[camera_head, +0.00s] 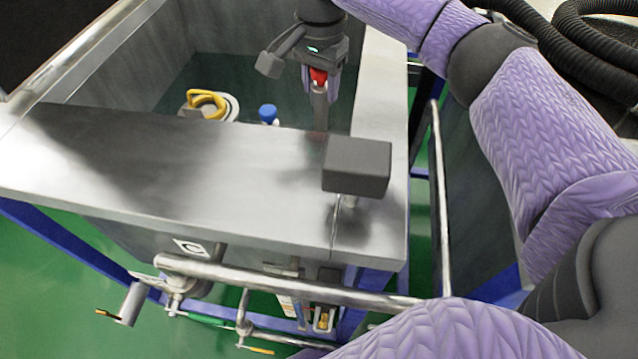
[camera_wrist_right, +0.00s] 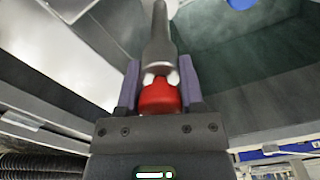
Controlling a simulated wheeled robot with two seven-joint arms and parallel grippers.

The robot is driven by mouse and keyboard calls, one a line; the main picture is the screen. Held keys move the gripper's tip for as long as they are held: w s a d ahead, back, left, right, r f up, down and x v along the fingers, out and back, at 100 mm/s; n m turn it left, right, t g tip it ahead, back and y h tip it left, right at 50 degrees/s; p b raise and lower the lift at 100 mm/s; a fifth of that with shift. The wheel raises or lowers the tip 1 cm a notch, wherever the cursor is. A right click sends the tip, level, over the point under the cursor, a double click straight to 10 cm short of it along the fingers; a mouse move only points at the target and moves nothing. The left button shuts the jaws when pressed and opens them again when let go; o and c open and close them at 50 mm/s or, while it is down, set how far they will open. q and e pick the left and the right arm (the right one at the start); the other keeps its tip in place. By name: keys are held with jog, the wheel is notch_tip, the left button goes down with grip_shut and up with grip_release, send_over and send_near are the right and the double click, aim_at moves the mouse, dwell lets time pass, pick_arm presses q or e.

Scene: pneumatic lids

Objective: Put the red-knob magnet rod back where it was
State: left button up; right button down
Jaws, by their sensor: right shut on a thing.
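The red-knob magnet rod (camera_head: 319,108) is a grey rod with a red knob at its top. My right gripper (camera_head: 318,78) is shut on the red knob, and the rod hangs down near the right rim of the steel tank. In the right wrist view the red knob (camera_wrist_right: 158,97) sits between the two purple-grey fingers, with the rod (camera_wrist_right: 158,45) pointing away. Whether the rod's lower end touches anything cannot be told. A dark grey block (camera_head: 357,166) sits on the tank's front right corner. My left gripper is not in view.
Inside the tank are a yellow-handled lid (camera_head: 207,103) and a blue knob (camera_head: 268,113). A pipe rail (camera_head: 290,280) with valves runs below the front rim.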

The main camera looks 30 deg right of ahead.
aim_at(320, 128)
notch_tip(320, 128, down, 10)
jog(key=shift+r+b, duration=0.2)
jog(key=shift+b, duration=0.7)
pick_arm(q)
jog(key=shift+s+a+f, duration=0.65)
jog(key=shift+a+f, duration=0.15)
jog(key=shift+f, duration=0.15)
pick_arm(e)
jog(key=c, duration=0.7)
grip_release()
jog(key=shift+f, duration=0.15)
jog(key=o, duration=0.5)
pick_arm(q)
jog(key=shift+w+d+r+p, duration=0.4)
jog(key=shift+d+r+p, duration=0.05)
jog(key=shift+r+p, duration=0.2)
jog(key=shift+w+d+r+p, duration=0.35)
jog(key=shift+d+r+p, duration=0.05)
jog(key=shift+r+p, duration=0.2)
pick_arm(e)
notch_tip(320, 128, up, 12)
jog(key=shift+r, duration=0.2)
